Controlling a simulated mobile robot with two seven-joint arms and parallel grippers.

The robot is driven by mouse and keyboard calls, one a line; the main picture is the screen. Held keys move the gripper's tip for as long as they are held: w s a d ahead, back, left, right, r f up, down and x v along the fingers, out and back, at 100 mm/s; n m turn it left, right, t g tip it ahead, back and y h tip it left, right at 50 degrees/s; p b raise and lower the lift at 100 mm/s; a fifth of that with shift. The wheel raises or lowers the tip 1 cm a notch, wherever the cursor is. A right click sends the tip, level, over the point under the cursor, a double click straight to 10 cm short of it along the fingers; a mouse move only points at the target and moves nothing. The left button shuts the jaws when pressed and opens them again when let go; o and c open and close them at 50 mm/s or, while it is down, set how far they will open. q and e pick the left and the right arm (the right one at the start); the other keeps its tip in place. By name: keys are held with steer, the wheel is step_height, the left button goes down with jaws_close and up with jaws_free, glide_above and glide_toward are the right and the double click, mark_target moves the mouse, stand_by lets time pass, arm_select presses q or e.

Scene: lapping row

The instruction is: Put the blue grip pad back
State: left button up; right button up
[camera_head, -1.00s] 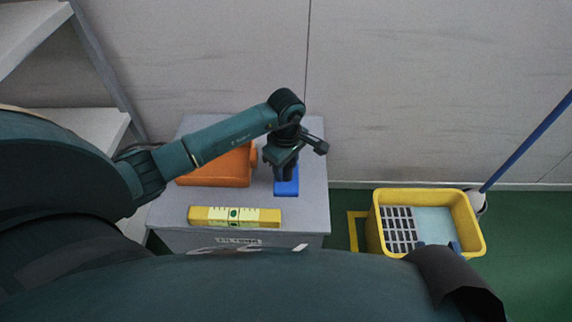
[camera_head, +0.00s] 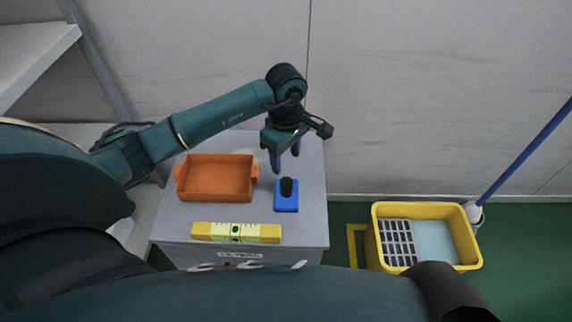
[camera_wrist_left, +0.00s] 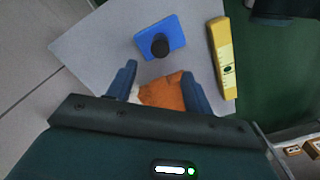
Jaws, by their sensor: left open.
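The blue grip pad (camera_head: 286,203), a flat blue block with a black knob on top, rests on the grey cabinet top (camera_head: 306,165), right of the orange tray. In the left wrist view the pad (camera_wrist_left: 174,32) lies beyond my fingertips, with its knob towards me. My left gripper (camera_head: 285,160) is open and empty, above and behind the pad, apart from it. Its two blue fingers (camera_wrist_left: 158,78) show spread in the left wrist view. The orange tray (camera_head: 217,180) looks empty. My right gripper is not in view.
A yellow spirit level (camera_head: 236,232) lies along the cabinet's front edge. A yellow mop bucket (camera_head: 476,250) with a blue-handled mop (camera_head: 525,148) stands on the green floor to the right. White shelves (camera_head: 35,50) are at the left, and a wall is behind.

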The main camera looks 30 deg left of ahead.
arm_select(q)
steer(key=s+d+r+n+g+h, duration=0.1)
steer(key=s+d+h, duration=0.4)
steer(key=d, duration=0.4)
steer(key=s+d+r+n+g+h, duration=0.15)
steer(key=s+d+h, duration=0.35)
steer(key=d, duration=0.5)
steer(key=s+d+r+n+t+h, duration=0.1)
steer(key=d+r+n+t+h, duration=0.15)
steer(key=r+n+h, duration=0.3)
steer(key=s+d+r+n+t+h, duration=0.2)
steer(key=r+n+t+h, duration=0.2)
steer(key=r+n+h, duration=0.15)
steer(key=w+a+n+t+y, duration=0.2)
steer(key=a+n+t+y, duration=0.2)
steer(key=n+t, duration=0.55)
steer(key=w+a+n+t+y, duration=0.1)
steer(key=a+n+t+y, duration=0.3)
steer(key=n, duration=1)
steer(key=s+a+f+n+g+y, duration=0.2)
steer(key=f+n+y, duration=0.2)
steer(key=n, duration=0.3)
steer(key=s+a+f+n+g+y, duration=0.2)
steer(key=s+f+n+y, duration=0.1)
steer(key=f+n, duration=0.3)
steer(key=shift+s+a+n+y, duration=0.4)
steer(key=shift+n+y, duration=0.1)
steer(key=shift+n, duration=0.3)
